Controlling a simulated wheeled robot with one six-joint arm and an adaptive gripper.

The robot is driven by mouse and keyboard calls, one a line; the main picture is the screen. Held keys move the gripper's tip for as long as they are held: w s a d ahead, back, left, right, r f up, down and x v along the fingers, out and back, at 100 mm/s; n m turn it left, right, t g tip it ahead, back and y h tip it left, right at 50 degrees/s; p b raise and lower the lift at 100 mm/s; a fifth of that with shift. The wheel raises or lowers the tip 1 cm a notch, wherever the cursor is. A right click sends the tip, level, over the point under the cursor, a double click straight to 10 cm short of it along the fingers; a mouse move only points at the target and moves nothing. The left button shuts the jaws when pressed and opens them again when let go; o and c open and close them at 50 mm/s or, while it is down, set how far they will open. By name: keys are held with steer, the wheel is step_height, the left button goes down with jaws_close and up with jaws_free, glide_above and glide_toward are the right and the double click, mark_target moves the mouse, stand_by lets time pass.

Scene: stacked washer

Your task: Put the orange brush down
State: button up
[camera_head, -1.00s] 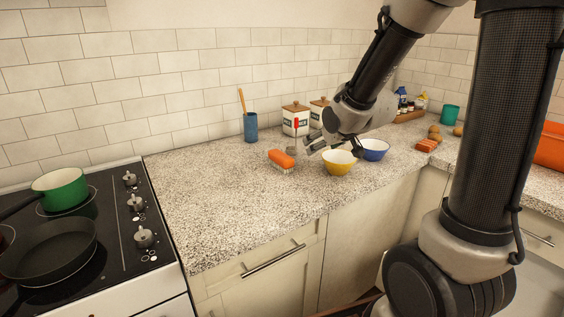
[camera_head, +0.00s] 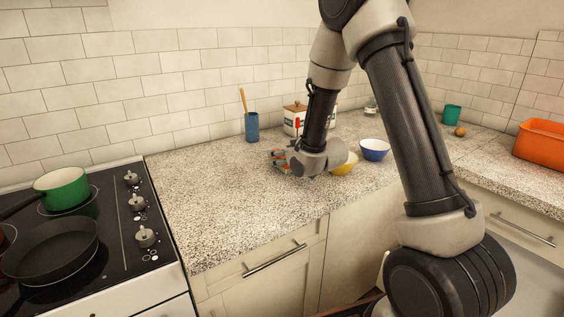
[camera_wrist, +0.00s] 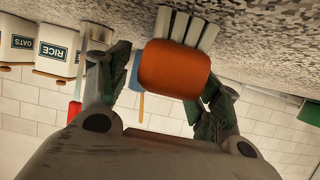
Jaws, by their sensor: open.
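The orange brush (camera_wrist: 175,68) is between the two fingers of my gripper (camera_wrist: 168,82) in the wrist view, its pale bristles (camera_wrist: 187,27) against the speckled counter (camera_wrist: 270,38). That view is upside down, so the counter shows at the top. The fingers are open, one on each side of the brush. My gripper (camera_head: 280,159) also shows low over the counter in the head view. There it hides most of the brush.
A blue cup with a wooden stick (camera_head: 251,127) and canisters (camera_head: 293,118) stand by the wall. A yellow bowl (camera_head: 346,165), partly behind my gripper, and a blue bowl (camera_head: 375,149) stand to the right. The counter left of the gripper is clear up to the stove (camera_head: 100,205).

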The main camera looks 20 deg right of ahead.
steer(key=shift+w+a+f, duration=0.1)
steer(key=shift+w+f, duration=0.05)
steer(key=shift+w, duration=0.05)
steer(key=c, duration=1.2)
